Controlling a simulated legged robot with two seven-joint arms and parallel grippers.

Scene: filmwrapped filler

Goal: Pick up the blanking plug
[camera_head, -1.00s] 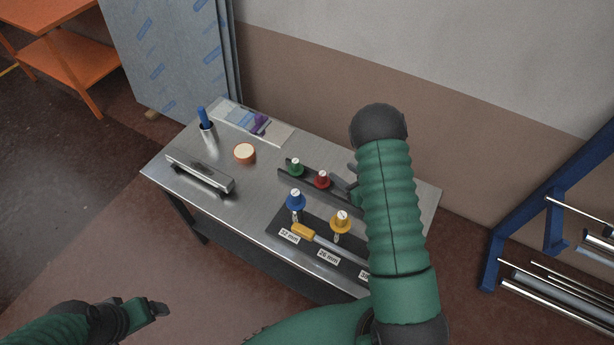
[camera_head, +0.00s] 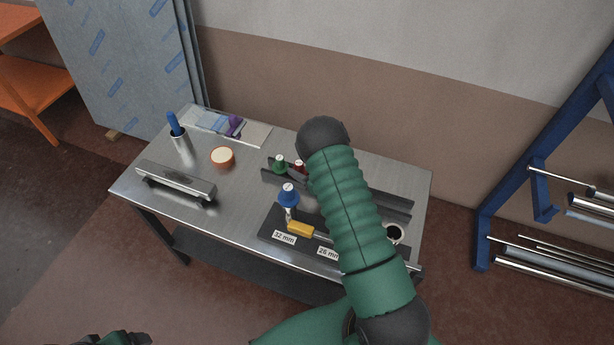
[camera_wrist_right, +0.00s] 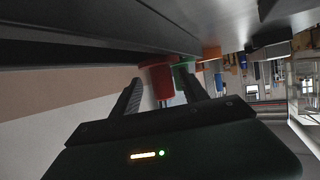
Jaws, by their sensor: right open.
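Several coloured plugs with white tops stand on the steel table; I cannot tell which is the blanking plug. The green plug (camera_head: 280,163) and the red plug (camera_head: 299,167) stand in a dark rack, the red partly behind my right arm. The blue plug (camera_head: 288,195) stands nearer, on a dark labelled board (camera_head: 269,225). In the right wrist view, my right gripper (camera_wrist_right: 160,84) is open, with the red plug (camera_wrist_right: 157,78) between and beyond its fingers and the green plug (camera_wrist_right: 183,76) beside it. My left gripper (camera_head: 126,338) barely shows at the bottom edge.
A yellow-handled tool (camera_head: 300,229) lies on the board. On the table's left are a metal bar handle (camera_head: 176,183), a cup with a blue item (camera_head: 181,148) and a tape roll (camera_head: 222,157). A blue rack with rods (camera_head: 500,205) stands at right.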

